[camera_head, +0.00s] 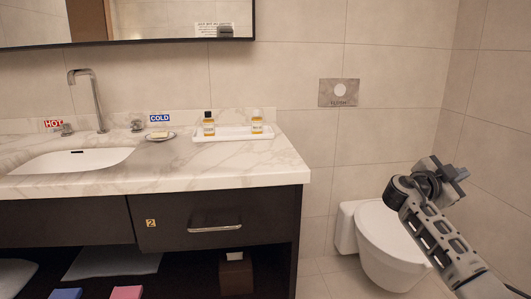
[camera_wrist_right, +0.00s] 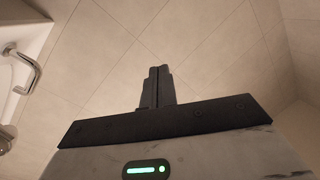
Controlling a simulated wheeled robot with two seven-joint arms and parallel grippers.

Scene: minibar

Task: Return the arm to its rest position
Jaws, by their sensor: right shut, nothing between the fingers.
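My right gripper (camera_head: 456,172) shows at the right of the head view, raised in front of the tiled wall and above and to the right of the toilet. Its arm comes up from the bottom right corner. In the right wrist view the two fingers (camera_wrist_right: 156,87) are together, with nothing between them. The gripper touches nothing in view. My left gripper is in neither view.
A marble counter (camera_head: 230,172) with a sink (camera_head: 70,160), faucet (camera_head: 88,95) and white tray (camera_head: 235,134) of bottles stands at the left. A closed drawer (camera_head: 210,219) is below it. A white toilet (camera_head: 385,240) stands left of my right arm.

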